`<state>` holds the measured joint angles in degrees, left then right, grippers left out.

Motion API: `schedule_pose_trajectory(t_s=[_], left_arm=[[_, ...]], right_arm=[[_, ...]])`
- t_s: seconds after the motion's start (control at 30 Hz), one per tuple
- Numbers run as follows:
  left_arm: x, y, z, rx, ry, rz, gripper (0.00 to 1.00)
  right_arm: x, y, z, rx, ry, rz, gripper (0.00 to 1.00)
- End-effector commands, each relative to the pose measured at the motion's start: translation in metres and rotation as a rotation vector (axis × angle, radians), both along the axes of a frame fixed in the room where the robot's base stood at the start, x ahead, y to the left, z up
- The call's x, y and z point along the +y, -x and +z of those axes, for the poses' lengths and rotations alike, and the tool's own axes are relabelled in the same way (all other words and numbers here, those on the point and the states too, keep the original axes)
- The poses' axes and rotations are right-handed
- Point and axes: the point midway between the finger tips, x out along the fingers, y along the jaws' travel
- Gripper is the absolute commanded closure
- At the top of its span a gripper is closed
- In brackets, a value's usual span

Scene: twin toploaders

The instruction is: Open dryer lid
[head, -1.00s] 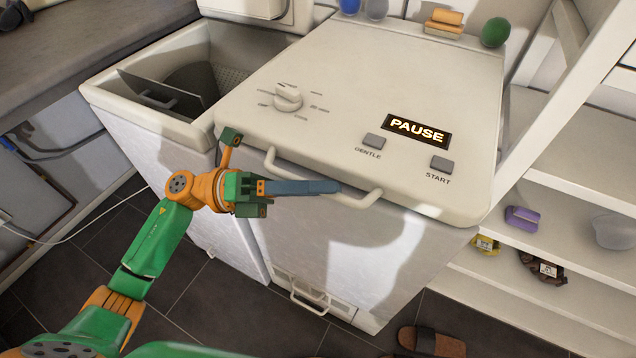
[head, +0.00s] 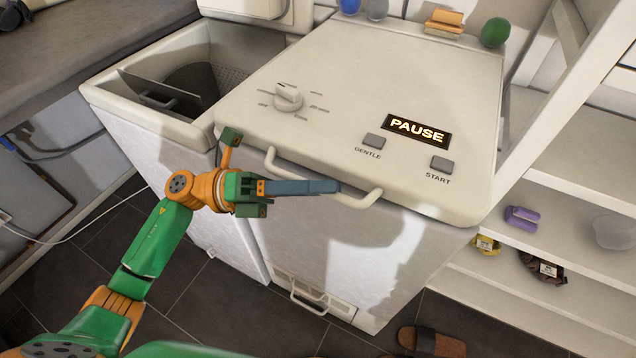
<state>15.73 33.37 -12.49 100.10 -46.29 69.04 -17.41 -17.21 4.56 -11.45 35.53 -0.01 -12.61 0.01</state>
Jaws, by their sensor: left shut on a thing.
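The dryer lid (head: 330,80) is the broad cream top of the right-hand machine, and it lies flat and closed. It carries a knob (head: 288,97), a lit display reading PAUSE (head: 416,131), a GENTLE button (head: 374,140) and a START button (head: 442,164). A cream bar handle (head: 372,196) runs along its front edge. My left gripper (head: 336,187) reaches in from the left, its blue-grey fingers shut on the handle and hiding the middle of the bar. My right gripper is not in view.
The neighbouring toploader (head: 150,117) on the left stands open, its drum showing. A blue ball, a grey ball, orange blocks and a green ball (head: 495,32) sit at the dryer's back. White shelves (head: 560,247) stand right. A brown slipper (head: 432,341) lies on the floor.

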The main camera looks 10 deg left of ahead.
Motion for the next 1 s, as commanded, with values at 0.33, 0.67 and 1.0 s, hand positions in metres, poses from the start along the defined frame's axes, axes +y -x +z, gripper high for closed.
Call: schedule_pose_trajectory(t_s=[0.33, 0.67, 1.0], left_arm=[[-0.001, -0.003, 0.070, -0.003, 0.000, 0.001, 1.00], [-0.009, -0.030, 0.194, 0.216, -0.071, 0.001, 1.00], [-0.022, -0.069, 0.267, 0.402, -0.130, 0.002, 1.00]], right_arm=[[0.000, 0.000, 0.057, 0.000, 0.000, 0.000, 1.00], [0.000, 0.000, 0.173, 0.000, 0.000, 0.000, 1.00], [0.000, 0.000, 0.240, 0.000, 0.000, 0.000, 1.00]])
